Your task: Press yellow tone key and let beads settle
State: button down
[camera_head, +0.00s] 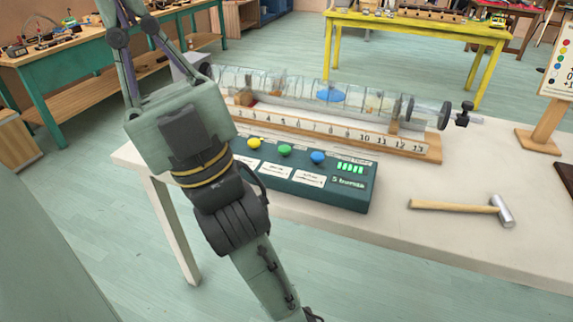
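The yellow tone key (254,143) is a round button on a dark teal control box (340,195). A green key (285,150) and a blue key (318,157) stand to its right. Behind the box, a long clear tube (300,84) lies in a wooden cradle (417,151) numbered up to 13. It shows blue contents (330,94) and brownish and yellowish patches; single beads are too small to tell. My gripper (180,115) rises at the left, apart from the key in the picture. Its fingertips are cut off by the top edge, and my arm hides the box's left end.
A hammer (460,207) lies on the pale table (440,245), right of the box. A wooden stand (540,140) holds a sign at the right. The table front between box and hammer is clear.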

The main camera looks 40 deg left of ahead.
aim_at(253, 143)
jog(key=u, duration=1.25)
